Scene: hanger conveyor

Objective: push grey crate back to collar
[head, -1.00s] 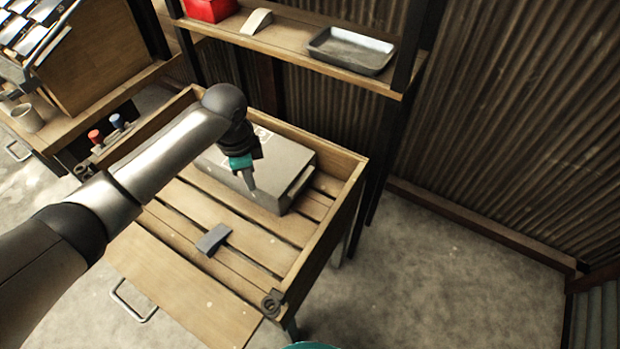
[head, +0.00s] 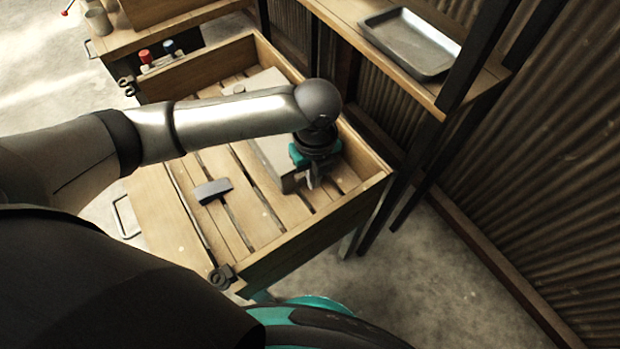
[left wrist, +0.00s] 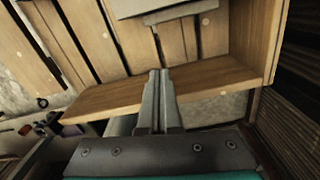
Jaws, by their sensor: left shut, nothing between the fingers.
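The grey crate (head: 272,158) lies on the slatted wooden deck inside the wooden collar (head: 330,225). My left arm crosses over the crate and hides its middle. My left gripper (head: 309,184) is shut and empty, pointing down beside the crate's near right end. In the left wrist view the shut fingertips (left wrist: 160,72) stand in front of a plank of the collar (left wrist: 190,80). The crate's edge (left wrist: 175,12) shows at the top there, with slats visible between it and the fingertips. My right gripper is not in view.
A dark grey block (head: 212,190) lies on the slats, left of the crate. A shelf with a metal tray (head: 410,42) stands behind, with dark posts on the right. Red and blue knobs (head: 146,57) are at the left. The floor at the right is clear.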

